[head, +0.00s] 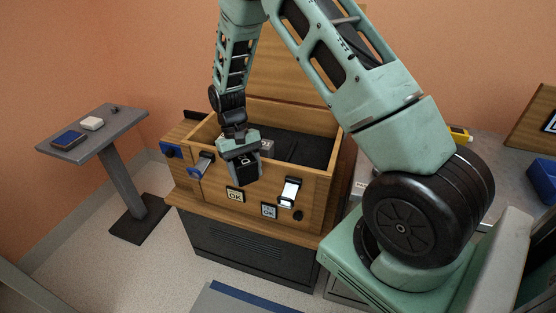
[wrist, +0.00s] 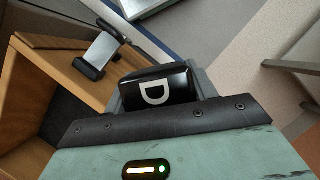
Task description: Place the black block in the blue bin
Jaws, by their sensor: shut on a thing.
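The black block (wrist: 155,90), marked with a white D, is between the jaws of my gripper (wrist: 158,100) in the wrist view. In the head view my gripper (head: 245,163) is shut on the black block (head: 246,174), just above the front wall of the wooden box. Part of the block is hidden by the jaws. The blue bin (head: 543,180) stands at the far right edge of the head view, cut off by the frame and well away from my gripper.
The open wooden box (head: 300,180) has latches and OK tags on its front and a raised lid behind. A small grey table (head: 110,132) at left holds a blue item and a white item. A grey worktop (head: 500,170) with a yellow object lies at right.

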